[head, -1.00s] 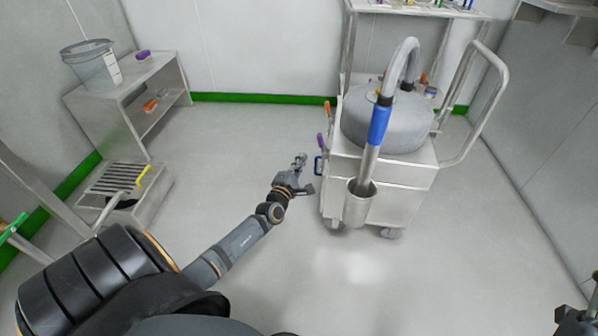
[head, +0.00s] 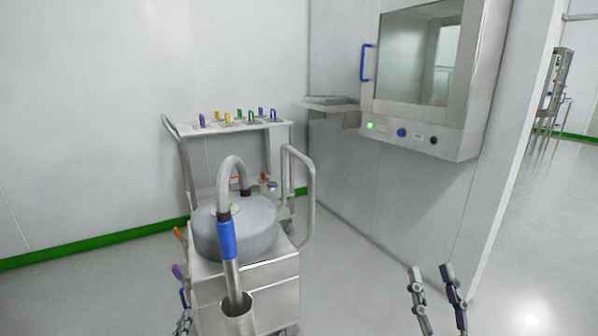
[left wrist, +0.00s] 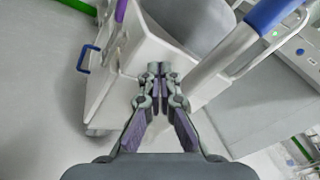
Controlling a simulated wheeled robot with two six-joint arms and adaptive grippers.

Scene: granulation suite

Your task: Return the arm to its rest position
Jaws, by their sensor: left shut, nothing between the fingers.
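My left gripper (head: 184,318) shows at the bottom edge of the head view, just left of the steel cart (head: 262,284). In the left wrist view its two fingers (left wrist: 159,72) meet at the tips, shut with nothing between them. The cart's pale side lies behind the fingers; I cannot tell the exact gap. The rest of the left arm is out of the head view. My right gripper (head: 431,272) is at the lower right of the head view, its two fingers apart and empty.
The cart carries a grey round vacuum head (head: 238,222) with a hose and a blue-gripped wand (head: 228,240) in a holder. A rack (head: 240,128) with coloured handles stands behind. A wall cabinet (head: 420,75) is at the right. Open floor lies right of the cart.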

